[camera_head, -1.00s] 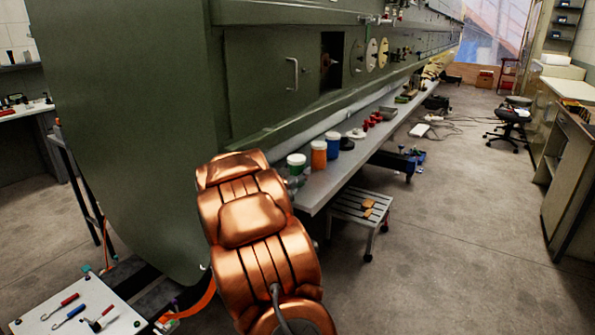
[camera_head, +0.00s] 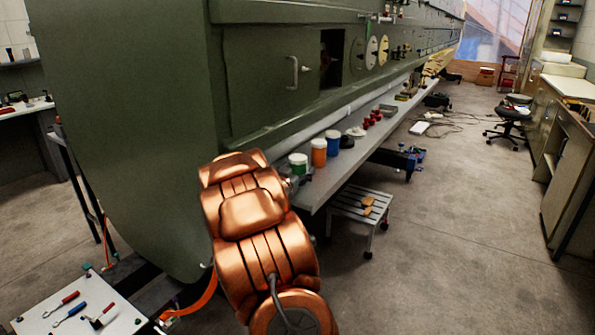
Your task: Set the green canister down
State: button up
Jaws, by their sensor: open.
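The green canister (camera_head: 298,167), with a white lid, stands upright at the near end of the long grey shelf (camera_head: 335,183) below the fuselage. An orange canister (camera_head: 319,154) and a blue canister (camera_head: 333,144) stand in a row to its right. My copper-coloured arm reaches up to the shelf from below. Only a small grey part of my gripper (camera_head: 299,182) shows past the arm, close in front of the lower part of the green canister. The jaws are open. The arm hides most of the gripper, and I cannot tell whether it touches the canister.
A dark round item (camera_head: 347,141) and several red pieces (camera_head: 373,118) lie farther along the shelf. A step stool (camera_head: 358,207) stands below it. The green fuselage (camera_head: 130,130) rises to the left. A tool board (camera_head: 82,312) is at lower left. The floor at right is open.

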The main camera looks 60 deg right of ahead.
jog(key=shift+r, duration=0.1)
jog(key=shift+a, duration=0.55)
jog(key=b+v, duration=0.1)
jog(key=v, duration=1)
